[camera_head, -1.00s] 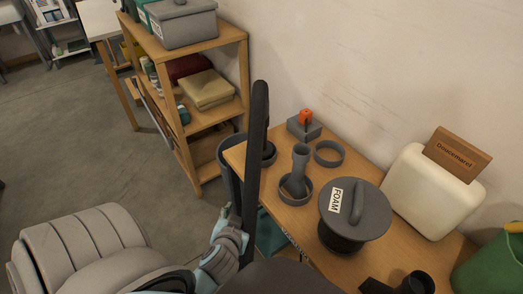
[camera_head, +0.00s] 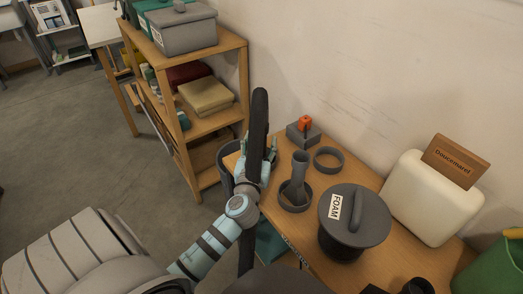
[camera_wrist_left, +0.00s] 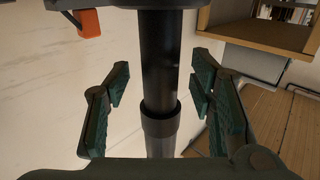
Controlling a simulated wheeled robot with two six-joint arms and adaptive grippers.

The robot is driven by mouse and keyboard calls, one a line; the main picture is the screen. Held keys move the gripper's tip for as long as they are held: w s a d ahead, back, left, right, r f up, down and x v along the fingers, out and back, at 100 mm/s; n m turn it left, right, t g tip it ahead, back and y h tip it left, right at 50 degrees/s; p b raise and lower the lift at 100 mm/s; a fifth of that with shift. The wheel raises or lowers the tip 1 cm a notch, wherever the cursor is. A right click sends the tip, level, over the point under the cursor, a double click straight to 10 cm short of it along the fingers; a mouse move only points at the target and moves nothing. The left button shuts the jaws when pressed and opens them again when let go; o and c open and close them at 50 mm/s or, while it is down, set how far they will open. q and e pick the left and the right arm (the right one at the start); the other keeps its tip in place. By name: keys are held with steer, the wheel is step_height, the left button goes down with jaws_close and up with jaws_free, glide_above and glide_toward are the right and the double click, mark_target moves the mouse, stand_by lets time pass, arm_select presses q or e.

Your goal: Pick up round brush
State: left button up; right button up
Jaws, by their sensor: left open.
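A long dark shape (camera_head: 259,118) with a rounded top stands upright at the table's left end in the head view; it seems to be the round brush, though its identity is unclear. My arm covers its middle. My left gripper (camera_head: 265,165) is at this shape, over the table edge. In the left wrist view a black cylinder (camera_wrist_left: 160,75) with a thicker collar runs between the left fingers (camera_wrist_left: 160,105). The fingers are open on either side of it, with gaps. My right gripper is out of view.
The wooden table (camera_head: 270,215) holds a grey upright holder (camera_head: 298,175), a ring (camera_head: 329,159), an orange-knobbed block (camera_head: 304,130), a FOAM bin (camera_head: 354,222) and a cream box (camera_head: 432,200). A shelf (camera_head: 215,123) stands left; a padded seat (camera_head: 75,260) is below.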

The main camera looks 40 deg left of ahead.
arm_select(q)
steer(key=shift+w+a+f, duration=0.1)
steer(key=shift+w+a, duration=0.25)
steer(key=shift+w, duration=0.25)
steer(key=shift+c, duration=1)
jaws_close()
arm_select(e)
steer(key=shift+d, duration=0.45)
arm_select(q)
steer(key=shift+r+p, duration=0.35)
steer(key=shift+r, duration=0.25)
step_height(320, 180, up, 19)
steer(key=p, duration=0.8)
steer(key=shift+f, duration=0.2)
steer(key=shift+r, duration=0.15)
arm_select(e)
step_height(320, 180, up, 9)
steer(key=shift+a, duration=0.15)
arm_select(q)
steer(key=shift+r, duration=0.1)
